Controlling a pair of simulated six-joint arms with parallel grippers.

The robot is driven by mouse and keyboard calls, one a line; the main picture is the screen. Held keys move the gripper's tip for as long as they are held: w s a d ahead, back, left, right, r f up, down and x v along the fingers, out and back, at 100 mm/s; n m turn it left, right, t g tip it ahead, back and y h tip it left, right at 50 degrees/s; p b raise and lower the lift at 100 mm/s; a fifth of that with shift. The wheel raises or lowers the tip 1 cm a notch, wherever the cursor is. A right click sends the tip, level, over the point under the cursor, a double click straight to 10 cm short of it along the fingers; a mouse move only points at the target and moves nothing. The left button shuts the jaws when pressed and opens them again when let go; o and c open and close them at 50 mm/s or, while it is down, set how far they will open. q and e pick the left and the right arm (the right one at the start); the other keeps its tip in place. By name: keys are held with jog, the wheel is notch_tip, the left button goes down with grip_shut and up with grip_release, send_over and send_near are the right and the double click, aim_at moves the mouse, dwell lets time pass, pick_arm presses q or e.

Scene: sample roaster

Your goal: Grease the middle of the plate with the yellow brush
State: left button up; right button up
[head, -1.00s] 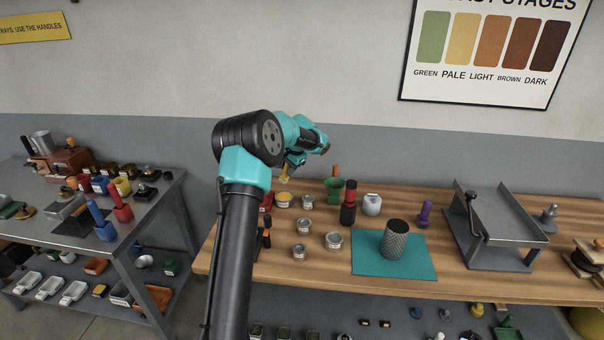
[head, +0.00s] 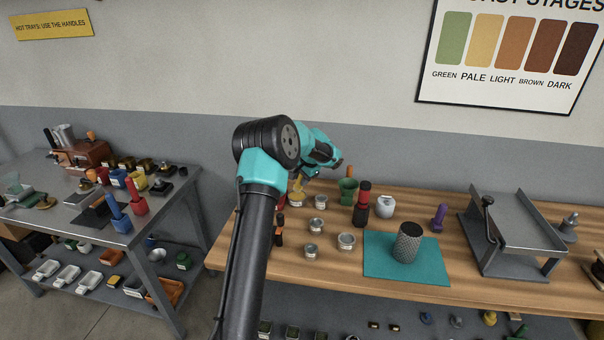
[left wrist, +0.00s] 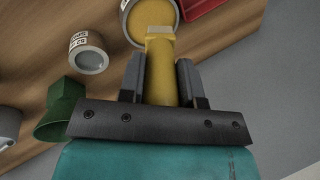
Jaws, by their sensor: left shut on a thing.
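The yellow brush (left wrist: 160,75) is between the fingers of my left gripper (left wrist: 163,82), which is shut on it. In the left wrist view its pale tip overlaps a round tin with yellow contents (left wrist: 136,22); I cannot tell whether it touches them. In the head view my left gripper (head: 306,173) is just above that tin (head: 297,200), at the back left of the wooden bench. A grey metal plate (head: 518,218) with raised sides sits tilted on a stand at the right; I cannot tell if it is the task's plate. My right gripper is not in view.
A mesh cylinder (head: 407,243) stands on a teal mat (head: 380,265). A cluttered metal table is at left.

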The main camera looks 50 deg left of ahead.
pick_arm(q)
jog(key=shift+f, duration=0.5)
jog(key=shift+f, duration=0.65)
dwell(2.2)
jog(key=shift+r, duration=3.6)
